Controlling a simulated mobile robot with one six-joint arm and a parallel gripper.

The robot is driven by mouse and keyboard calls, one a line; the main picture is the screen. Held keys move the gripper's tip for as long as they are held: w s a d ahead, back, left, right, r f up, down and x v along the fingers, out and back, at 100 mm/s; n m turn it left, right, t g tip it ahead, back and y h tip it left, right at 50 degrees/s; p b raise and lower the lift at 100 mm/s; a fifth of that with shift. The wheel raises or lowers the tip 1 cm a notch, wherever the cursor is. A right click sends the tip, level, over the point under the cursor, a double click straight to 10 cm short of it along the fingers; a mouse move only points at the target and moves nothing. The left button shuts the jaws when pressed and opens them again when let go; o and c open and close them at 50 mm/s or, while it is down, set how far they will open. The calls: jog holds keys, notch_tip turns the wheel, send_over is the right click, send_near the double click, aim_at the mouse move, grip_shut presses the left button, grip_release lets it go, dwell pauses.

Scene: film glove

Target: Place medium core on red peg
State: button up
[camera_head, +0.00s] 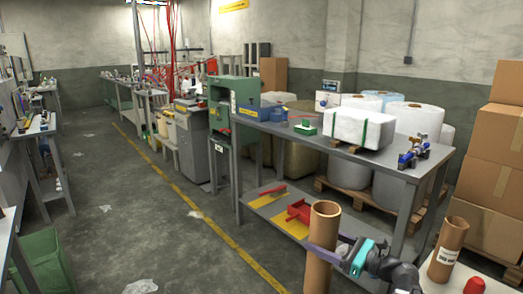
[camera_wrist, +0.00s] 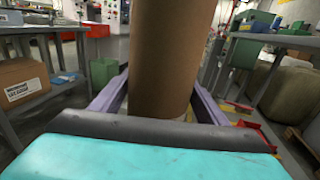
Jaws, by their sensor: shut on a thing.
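My gripper (camera_head: 328,250) has its purple fingers shut around a brown cardboard core (camera_head: 322,228), which stands upright in the lower middle of the head view. Its lower end runs out of the frame. A red rounded peg top (camera_head: 474,286) shows at the bottom right of the head view, right of my gripper and apart from the held core. Its base is out of frame.
Another brown core (camera_head: 449,245) with a white label stands upright on a white surface (camera_head: 468,268) near the red peg, between it and the grey table. The grey table (camera_head: 385,165) with a lower shelf stands behind my gripper. Stacked boxes (camera_head: 490,180) stand at right. The floor left is open.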

aim_at(319, 218)
jog(key=shift+s+a+n+g+y, duration=0.15)
jog(key=shift+s+a, duration=0.1)
jog(key=shift+a, duration=0.25)
jog(key=shift+s+a+n+g+y, duration=0.15)
jog(key=shift+s+a, duration=0.1)
jog(key=shift+a, duration=0.2)
jog(key=shift+w+d+r+p, duration=0.15)
jog(key=shift+r+p, duration=0.35)
jog(key=shift+p, duration=0.3)
notch_tip(319, 218, up, 4)
jog(key=p, duration=0.6)
jog(key=shift+f, duration=0.25)
notch_tip(319, 218, up, 4)
jog(key=p, duration=0.8)
jog(key=shift+r+p, duration=0.15)
jog(key=shift+p, duration=0.2)
jog(key=shift+r+p, duration=0.1)
jog(key=shift+p, duration=0.25)
